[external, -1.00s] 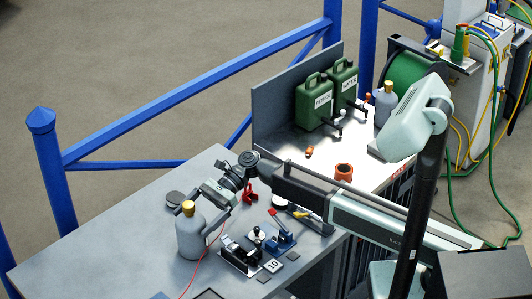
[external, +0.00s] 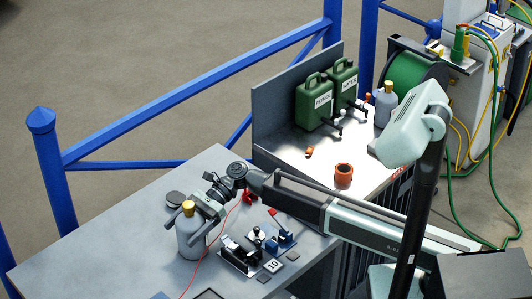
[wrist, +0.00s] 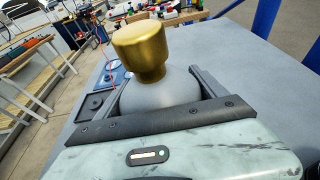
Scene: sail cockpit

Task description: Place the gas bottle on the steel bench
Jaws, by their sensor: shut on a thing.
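The gas bottle (external: 190,236) is grey with a brass cap and stands upright on the grey bench at the left in the external view. In the wrist view its brass cap (wrist: 142,50) and grey shoulder sit between the two fingers. My gripper (external: 188,214) is shut on the bottle just below the cap; it also shows in the wrist view (wrist: 158,100). The steel bench (external: 305,163) is the bright surface at the back right, with a backboard. The bottle's base is partly hard to see.
Green jerrycans (external: 315,100) and another grey bottle (external: 385,103) stand at the back of the steel bench. An orange cup (external: 343,175) stands near its front edge. Small fixtures (external: 240,252) and a red clamp (external: 250,195) lie right of the held bottle. A thin red cable runs past it.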

